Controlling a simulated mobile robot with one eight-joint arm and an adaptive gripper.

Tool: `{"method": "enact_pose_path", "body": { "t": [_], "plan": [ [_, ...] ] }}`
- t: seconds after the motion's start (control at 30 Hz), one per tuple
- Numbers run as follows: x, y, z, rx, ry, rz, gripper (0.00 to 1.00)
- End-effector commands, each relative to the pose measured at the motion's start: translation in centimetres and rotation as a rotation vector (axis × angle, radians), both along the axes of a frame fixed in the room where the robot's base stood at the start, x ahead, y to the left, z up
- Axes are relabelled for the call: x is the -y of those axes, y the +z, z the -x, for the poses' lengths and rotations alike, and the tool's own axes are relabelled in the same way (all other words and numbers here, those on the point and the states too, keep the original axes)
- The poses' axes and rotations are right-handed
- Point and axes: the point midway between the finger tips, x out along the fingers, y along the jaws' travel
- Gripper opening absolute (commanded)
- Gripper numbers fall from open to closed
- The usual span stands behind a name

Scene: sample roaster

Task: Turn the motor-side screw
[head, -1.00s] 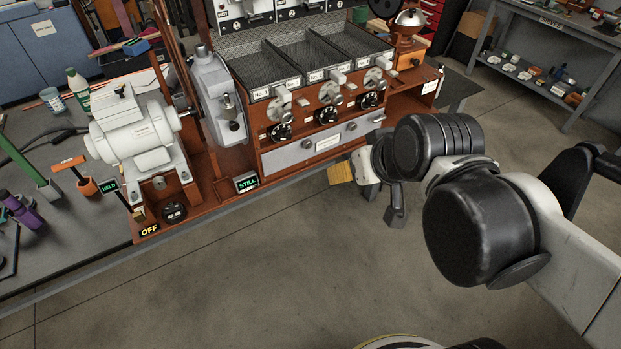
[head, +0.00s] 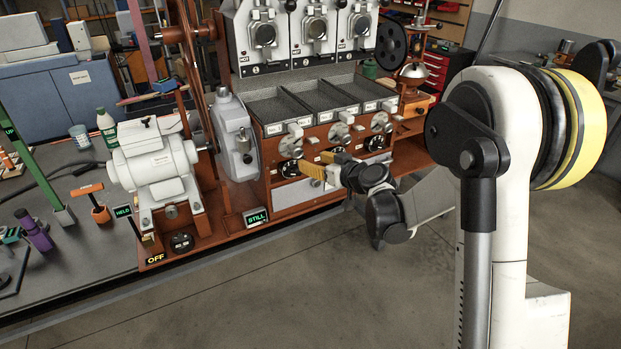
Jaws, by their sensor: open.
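The white motor (head: 158,162) sits on a red-brown base at the left of the roaster. A round grey screw-like part (head: 171,211) is low on the front of its mount. A black round knob (head: 181,242) is below it, by the "OFF" sign. I cannot tell for certain which is the motor-side screw. My gripper (head: 322,164), with yellow fingertips, is open in front of the roaster's row of dials, well to the right of the motor. I see nothing between the fingers; whether they touch the roaster's front is unclear.
A "STILL" display (head: 256,217) stands on the base between motor and drawer. A "HELD" display (head: 123,211) and an orange-handled tool (head: 88,190) are left of the motor. Three mesh trays (head: 280,108) are above the dials. The floor in front is clear.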

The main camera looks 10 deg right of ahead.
Motion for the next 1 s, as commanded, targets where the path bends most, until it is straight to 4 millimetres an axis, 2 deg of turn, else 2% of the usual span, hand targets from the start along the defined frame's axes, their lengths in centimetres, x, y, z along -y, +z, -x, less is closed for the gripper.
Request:
{"method": "enact_pose_path", "body": {
  "t": [0.03,0.2,0.3,0.4,0.5,0.6,0.73,1.0],
  "plan": [
    [0.7,-2.4,-1.5,0.036,-0.007,-0.004,0.50],
    [3.1,-9.6,-4.7,0.167,-0.047,-0.005,0.50],
    [4.5,-13.8,-5.4,0.229,-0.080,-0.001,0.50],
    [5.7,-17.2,-5.5,0.274,-0.109,0.003,0.50],
    [6.4,-19.4,-5.4,0.301,-0.130,0.006,0.50],
    [6.8,-20.4,-5.3,0.314,-0.140,0.010,0.50],
    [6.6,-20.6,-6.2,0.318,-0.143,0.011,0.50],
    [5.2,-20.9,-11.1,0.317,-0.142,0.011,0.50]
  ]
}}
